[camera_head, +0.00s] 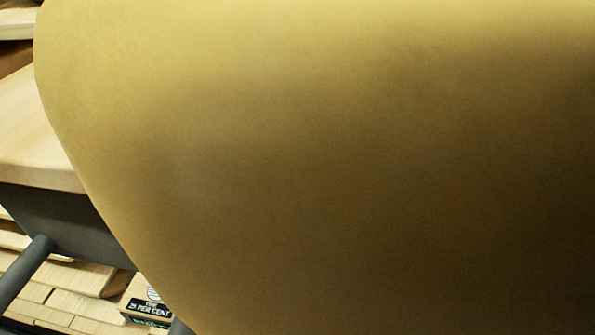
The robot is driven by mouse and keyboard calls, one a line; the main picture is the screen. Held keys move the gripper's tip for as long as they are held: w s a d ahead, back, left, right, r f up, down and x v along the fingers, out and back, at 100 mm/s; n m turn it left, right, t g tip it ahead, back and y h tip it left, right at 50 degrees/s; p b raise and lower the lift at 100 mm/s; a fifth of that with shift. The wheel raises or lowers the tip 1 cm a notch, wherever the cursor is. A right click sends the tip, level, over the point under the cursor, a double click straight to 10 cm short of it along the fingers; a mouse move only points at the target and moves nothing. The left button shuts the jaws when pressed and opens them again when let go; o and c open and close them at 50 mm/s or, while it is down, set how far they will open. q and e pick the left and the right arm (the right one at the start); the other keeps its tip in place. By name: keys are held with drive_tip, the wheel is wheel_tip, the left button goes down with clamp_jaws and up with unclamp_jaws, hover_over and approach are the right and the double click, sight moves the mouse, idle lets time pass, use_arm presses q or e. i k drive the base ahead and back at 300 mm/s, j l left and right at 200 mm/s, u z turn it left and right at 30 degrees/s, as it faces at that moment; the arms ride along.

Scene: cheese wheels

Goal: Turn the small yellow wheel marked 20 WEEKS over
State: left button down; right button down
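A large smooth yellow surface (320,150) fills most of the head view, very close to the camera. It looks like the side of a cheese wheel, with a rounded left edge. No 20 WEEKS marking shows on it, so I cannot tell whether it is the small wheel. Neither of my grippers is in view. Everything behind the yellow surface is hidden.
A pale wooden shelf board (40,135) with a dark grey support (60,222) under it is at the left. Below are light wooden slats (65,300) and a small box (148,302) with a black label reading "25 PER CENT".

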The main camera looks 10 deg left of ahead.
sight(266, 166)
drive_tip(key=k, duration=2)
